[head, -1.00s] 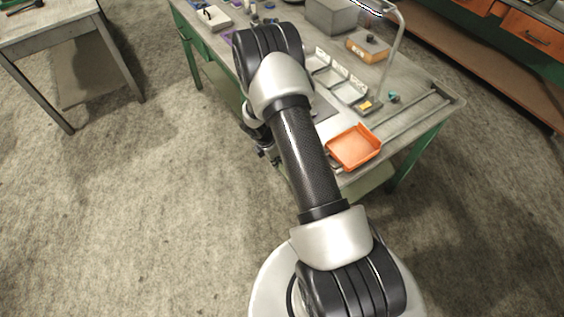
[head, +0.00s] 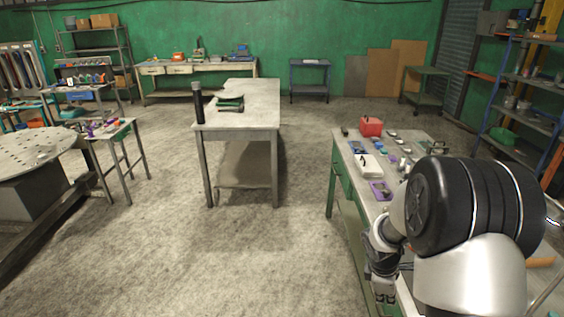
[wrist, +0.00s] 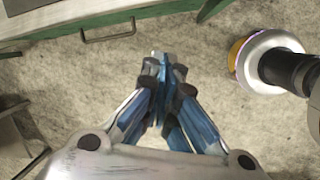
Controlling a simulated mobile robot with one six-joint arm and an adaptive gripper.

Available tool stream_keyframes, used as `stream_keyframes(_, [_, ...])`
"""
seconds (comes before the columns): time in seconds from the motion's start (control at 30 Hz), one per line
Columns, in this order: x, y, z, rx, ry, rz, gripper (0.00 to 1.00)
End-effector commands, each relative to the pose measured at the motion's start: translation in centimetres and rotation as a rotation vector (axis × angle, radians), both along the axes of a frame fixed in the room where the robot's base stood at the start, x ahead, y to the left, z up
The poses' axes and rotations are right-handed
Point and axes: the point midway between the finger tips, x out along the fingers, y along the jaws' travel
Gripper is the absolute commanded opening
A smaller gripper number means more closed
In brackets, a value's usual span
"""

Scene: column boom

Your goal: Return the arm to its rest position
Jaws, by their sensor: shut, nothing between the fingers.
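My gripper (wrist: 162,62) is in the lower middle of the wrist view, pointing up the picture over the concrete floor. Its blue-sided fingers are together with nothing between them. In the head view my arm fills the lower right, with its big black joint nearest. My gripper (head: 385,295) hangs low there beside the near workbench, partly cut off by the bottom edge. No other object of the task is in view.
The near workbench (head: 350,160) stands at the right, bearing a red box (head: 371,126), a white tray (head: 369,165) and small parts. In the wrist view its green drawer front (wrist: 125,15) is close ahead. A grey table (head: 240,118) stands mid-room. The floor (head: 290,260) between is clear.

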Motion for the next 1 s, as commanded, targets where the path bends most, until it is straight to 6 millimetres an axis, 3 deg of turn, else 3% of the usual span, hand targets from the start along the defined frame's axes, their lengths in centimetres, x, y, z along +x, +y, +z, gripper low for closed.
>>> stream_keyframes(0.03, [-0.5,0.7,2.8,0.006,-0.042,-0.062,0.0])
stream_keyframes(0.2, [-3.7,3.1,10.3,0.054,-0.159,-0.292,0.0])
stream_keyframes(0.4, [-9.1,6.3,16.9,0.151,-0.283,-0.55,0.0])
stream_keyframes(0.5, [-12.3,8.0,19.1,0.215,-0.335,-0.671,0.0])
stream_keyframes(0.63, [-16.6,10.1,21.1,0.308,-0.391,-0.822,0.0])
stream_keyframes(0.8, [-21.5,12.5,22.0,0.428,-0.43,-0.985,0.0])
stream_keyframes(1.0, [-24.5,14.0,21.9,0.51,-0.44,-1.084,0.0])
